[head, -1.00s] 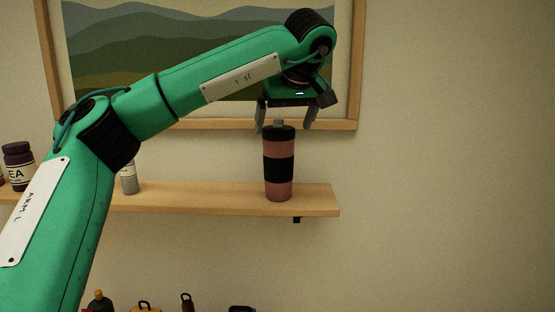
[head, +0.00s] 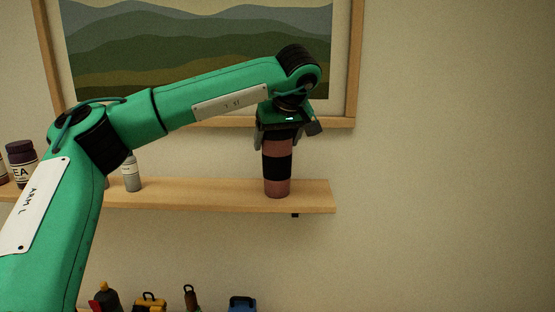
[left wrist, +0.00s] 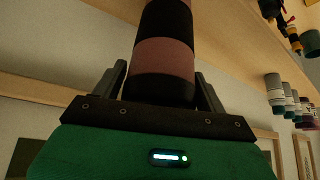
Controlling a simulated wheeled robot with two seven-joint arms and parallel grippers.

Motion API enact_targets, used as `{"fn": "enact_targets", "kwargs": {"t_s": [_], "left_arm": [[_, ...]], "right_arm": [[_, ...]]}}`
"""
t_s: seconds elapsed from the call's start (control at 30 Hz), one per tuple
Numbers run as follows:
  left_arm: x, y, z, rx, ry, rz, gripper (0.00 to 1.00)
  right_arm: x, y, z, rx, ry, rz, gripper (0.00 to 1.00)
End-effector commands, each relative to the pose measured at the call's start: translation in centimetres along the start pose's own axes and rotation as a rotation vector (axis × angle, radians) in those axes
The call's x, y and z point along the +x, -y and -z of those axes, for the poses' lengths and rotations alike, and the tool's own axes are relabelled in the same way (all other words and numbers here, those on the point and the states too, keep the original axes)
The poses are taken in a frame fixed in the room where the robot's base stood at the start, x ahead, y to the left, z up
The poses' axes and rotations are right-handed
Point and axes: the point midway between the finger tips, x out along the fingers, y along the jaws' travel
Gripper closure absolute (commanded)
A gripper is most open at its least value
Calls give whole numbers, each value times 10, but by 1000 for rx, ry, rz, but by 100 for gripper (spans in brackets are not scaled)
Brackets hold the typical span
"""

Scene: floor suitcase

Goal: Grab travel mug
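The travel mug (head: 277,181) is pink with a black band and a dark lid. It stands upright near the right end of the wooden shelf (head: 220,195). My left gripper (head: 278,143) points down over the mug's top, a finger on each side, and hides its lid in the head view. In the left wrist view the mug (left wrist: 163,58) lies between the two fingers of the left gripper (left wrist: 160,85). The fingers look open, with narrow gaps beside the mug. My right gripper is not in view.
A dark jar (head: 20,160) and a pale bottle (head: 131,175) stand farther left on the shelf. A framed picture (head: 345,122) hangs behind the gripper. Several small items, including a blue one (head: 242,304), are below. The wall to the right is clear.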

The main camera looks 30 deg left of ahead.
Motion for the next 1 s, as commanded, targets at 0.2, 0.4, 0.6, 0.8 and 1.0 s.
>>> {"fn": "enact_targets", "kwargs": {"t_s": [0.2, 0.4, 0.6, 0.8, 1.0], "left_arm": [[0, 0, 0, 0, 0, 1, 70], [0, 0, 1, -1, 0, 0, 77], [-5, 0, 3, -2, -1, 0, 77], [-26, 0, 16, -4, -2, -3, 77], [-74, -1, 46, -5, -3, -4, 77]], "right_arm": [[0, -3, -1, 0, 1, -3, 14], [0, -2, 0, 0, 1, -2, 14], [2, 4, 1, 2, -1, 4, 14], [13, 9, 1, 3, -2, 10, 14], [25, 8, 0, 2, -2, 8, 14]]}}
